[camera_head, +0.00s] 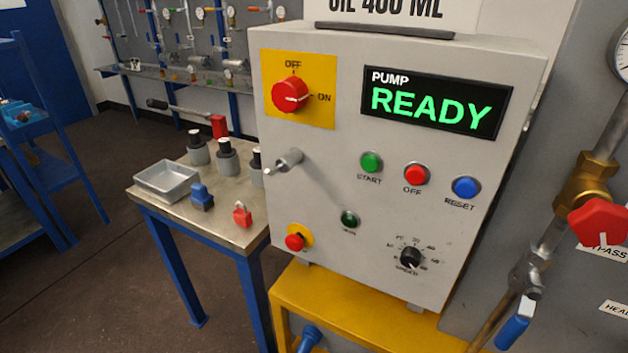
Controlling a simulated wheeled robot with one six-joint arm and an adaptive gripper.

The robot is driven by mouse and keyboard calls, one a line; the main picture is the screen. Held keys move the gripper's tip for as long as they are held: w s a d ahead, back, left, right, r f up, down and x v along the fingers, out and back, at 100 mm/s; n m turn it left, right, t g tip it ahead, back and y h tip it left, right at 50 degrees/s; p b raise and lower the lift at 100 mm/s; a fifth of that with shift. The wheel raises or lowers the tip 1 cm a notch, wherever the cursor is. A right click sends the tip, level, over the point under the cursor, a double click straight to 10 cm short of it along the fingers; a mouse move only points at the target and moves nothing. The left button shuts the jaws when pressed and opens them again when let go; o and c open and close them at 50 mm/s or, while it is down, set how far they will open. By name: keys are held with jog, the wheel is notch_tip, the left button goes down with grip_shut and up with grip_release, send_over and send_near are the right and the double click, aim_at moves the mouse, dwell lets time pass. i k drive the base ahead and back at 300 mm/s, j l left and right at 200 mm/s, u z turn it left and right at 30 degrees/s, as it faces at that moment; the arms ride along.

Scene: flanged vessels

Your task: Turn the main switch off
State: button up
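The main switch (291,95) is a red rotary knob on a yellow plate (325,67) at the upper left of the grey control box. OFF is printed above the knob and ON to its right. The white mark on the knob points right, toward ON. The box's display (437,103) reads "PUMP READY" in green and white. My gripper is not in view, and nothing touches or covers the knob.
Below the switch, a grey handle (285,162) juts from the box. The panel also has green START (371,163), red OFF (416,174) and blue RESET (466,188) buttons. A table (226,228) with a tray (167,180) stands left. A red-handled valve (600,219) is at right.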

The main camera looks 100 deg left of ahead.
aim_at(289, 94)
jog(key=u, duration=2.95)
